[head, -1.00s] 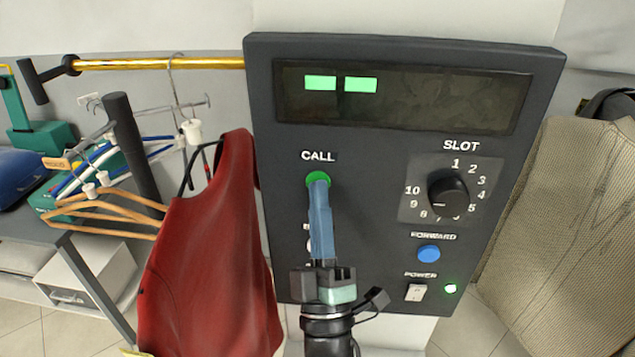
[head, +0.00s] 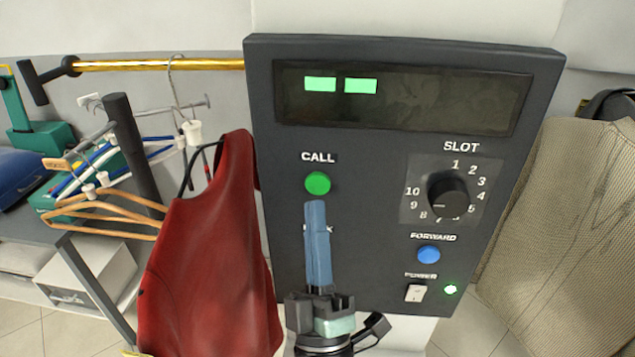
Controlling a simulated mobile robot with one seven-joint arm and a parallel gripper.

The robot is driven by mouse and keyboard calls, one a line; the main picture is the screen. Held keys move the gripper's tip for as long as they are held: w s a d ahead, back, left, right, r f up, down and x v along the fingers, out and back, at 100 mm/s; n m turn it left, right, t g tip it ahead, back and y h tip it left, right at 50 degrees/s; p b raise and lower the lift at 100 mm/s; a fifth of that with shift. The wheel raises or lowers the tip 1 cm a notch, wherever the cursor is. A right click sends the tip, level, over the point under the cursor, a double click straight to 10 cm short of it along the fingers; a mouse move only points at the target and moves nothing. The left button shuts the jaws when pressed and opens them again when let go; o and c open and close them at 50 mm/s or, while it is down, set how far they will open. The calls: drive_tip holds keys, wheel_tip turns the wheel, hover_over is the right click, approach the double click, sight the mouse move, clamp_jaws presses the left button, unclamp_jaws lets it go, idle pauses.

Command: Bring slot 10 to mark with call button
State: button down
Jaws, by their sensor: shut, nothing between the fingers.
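The dark control panel (head: 375,150) faces me. Its green call button (head: 318,183) is in full view under the word CALL. My gripper (head: 316,205) is shut and empty, its blue fingers pointing up just below the button and apart from it in the picture. The black slot knob (head: 448,194) stands in a ring of numbers from 1 to 10.
A blue forward button (head: 428,254) and a white power switch (head: 415,293) with a lit green lamp (head: 450,290) are at the lower right. My gripper covers part of a lower label. A red garment (head: 210,260) hangs at left from the brass rail (head: 150,64).

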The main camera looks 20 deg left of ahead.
drive_tip(key=s, duration=0.2)
drive_tip(key=shift+s+d, duration=0.4)
idle(0.4)
